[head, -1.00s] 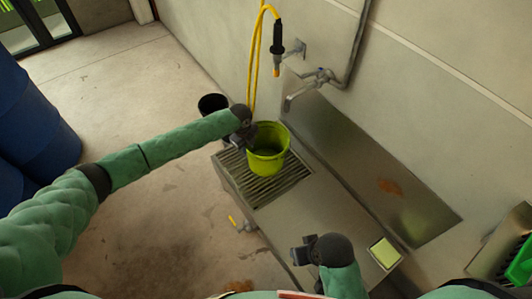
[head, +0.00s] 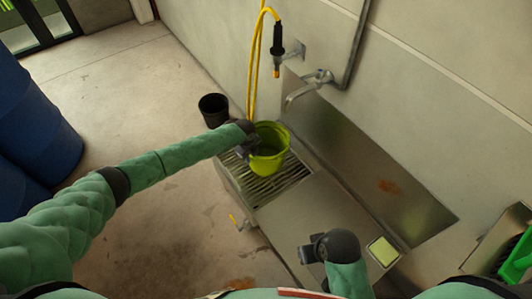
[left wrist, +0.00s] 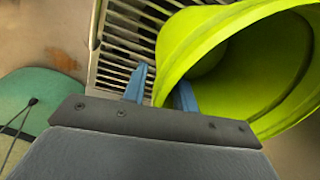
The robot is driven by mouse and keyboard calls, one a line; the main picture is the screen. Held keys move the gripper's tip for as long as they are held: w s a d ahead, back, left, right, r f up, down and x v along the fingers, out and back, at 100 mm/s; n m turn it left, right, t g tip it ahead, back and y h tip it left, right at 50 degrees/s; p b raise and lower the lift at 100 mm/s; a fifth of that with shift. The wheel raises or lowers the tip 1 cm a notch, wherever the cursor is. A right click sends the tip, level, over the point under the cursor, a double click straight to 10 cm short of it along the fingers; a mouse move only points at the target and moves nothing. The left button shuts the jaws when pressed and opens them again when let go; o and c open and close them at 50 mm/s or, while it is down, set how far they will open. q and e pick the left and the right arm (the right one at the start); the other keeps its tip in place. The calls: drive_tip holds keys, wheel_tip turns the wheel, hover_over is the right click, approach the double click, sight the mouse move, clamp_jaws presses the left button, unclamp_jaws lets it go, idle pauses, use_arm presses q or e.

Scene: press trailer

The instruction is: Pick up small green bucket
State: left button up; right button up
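The small green bucket (head: 270,160) is over the slatted drain grate of the metal sink, tilted a little. My left gripper (head: 250,146) is at its left rim. In the left wrist view, the blue fingers (left wrist: 161,88) straddle the bucket wall (left wrist: 190,40), one outside and one inside; they look shut on it. Whether the bucket's base touches the grate is hard to tell. My right gripper (head: 308,252) is low over the metal counter, away from the bucket; its fingers are not clear.
The drain grate (head: 277,190) and metal counter (head: 325,225) run along the wall. A tap (head: 305,88) and yellow hose (head: 254,70) hang behind the bucket. A black bucket (head: 213,110) stands on the floor. Blue barrels (head: 40,125) are at left. A yellow-green sponge-like block (head: 384,251) is at right.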

use_arm(q)
clamp_jaws()
idle(1.3)
